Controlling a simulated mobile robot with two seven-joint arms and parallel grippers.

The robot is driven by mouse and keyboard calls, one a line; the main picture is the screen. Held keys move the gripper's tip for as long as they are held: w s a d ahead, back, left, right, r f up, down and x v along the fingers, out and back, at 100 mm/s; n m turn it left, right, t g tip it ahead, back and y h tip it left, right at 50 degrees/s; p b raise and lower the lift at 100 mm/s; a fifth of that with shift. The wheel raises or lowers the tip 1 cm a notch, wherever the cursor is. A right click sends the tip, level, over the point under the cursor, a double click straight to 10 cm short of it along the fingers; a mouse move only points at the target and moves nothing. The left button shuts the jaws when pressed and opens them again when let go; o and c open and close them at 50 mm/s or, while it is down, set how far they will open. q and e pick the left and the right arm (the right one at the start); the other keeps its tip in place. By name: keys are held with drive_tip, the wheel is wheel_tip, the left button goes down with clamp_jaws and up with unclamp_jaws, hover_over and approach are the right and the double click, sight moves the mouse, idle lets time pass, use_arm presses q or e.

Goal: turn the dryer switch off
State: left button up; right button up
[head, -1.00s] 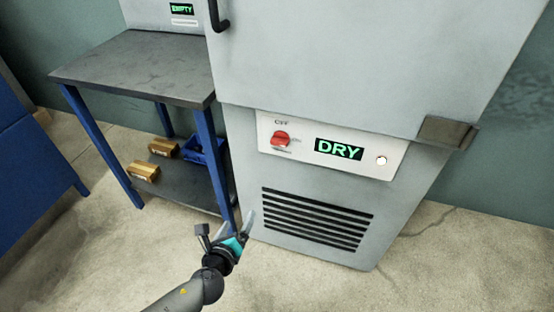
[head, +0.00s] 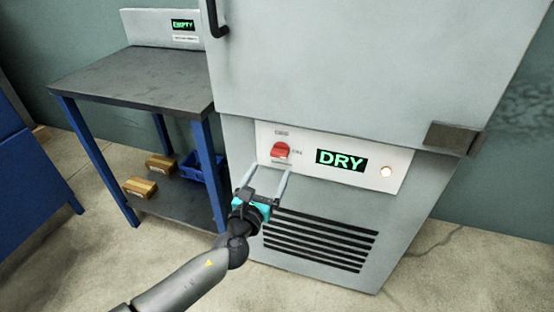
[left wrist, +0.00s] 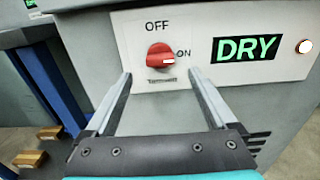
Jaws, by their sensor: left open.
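The dryer switch is a red rotary knob (head: 280,151) on the dryer's white control panel (head: 308,177). In the left wrist view the knob (left wrist: 160,57) has OFF printed above it and ON to its right, and its white mark points right toward ON. A display beside it (head: 341,160) reads DRY in green, and a round lamp (head: 386,171) at the panel's right is lit. My left gripper (head: 265,178) is open and empty, just below and in front of the knob, with its fingers on either side of it in the wrist view and apart from it. My right gripper is out of view.
The grey dryer body (head: 400,220) has a slotted vent (head: 318,240) below the panel. A blue-legged table (head: 130,78) stands to the left, with small boxes (head: 140,187) and a blue bin (head: 190,170) on its lower shelf. The floor at right is clear.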

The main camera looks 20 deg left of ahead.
sight(278, 156)
use_arm(q)
drive_tip(key=w+b, duration=0.1)
drive_tip(key=w, duration=0.4)
drive_tip(key=shift+w, duration=0.1)
drive_tip(key=shift+w+d+b, duration=0.1)
drive_tip(key=shift+w+b, duration=0.2)
drive_tip(key=shift+w, duration=0.5)
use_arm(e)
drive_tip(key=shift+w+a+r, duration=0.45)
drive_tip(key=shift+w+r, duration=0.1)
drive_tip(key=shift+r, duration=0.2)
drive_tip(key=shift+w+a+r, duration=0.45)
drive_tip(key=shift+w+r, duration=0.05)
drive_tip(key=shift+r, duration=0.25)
use_arm(q)
drive_tip(key=c, duration=1.4)
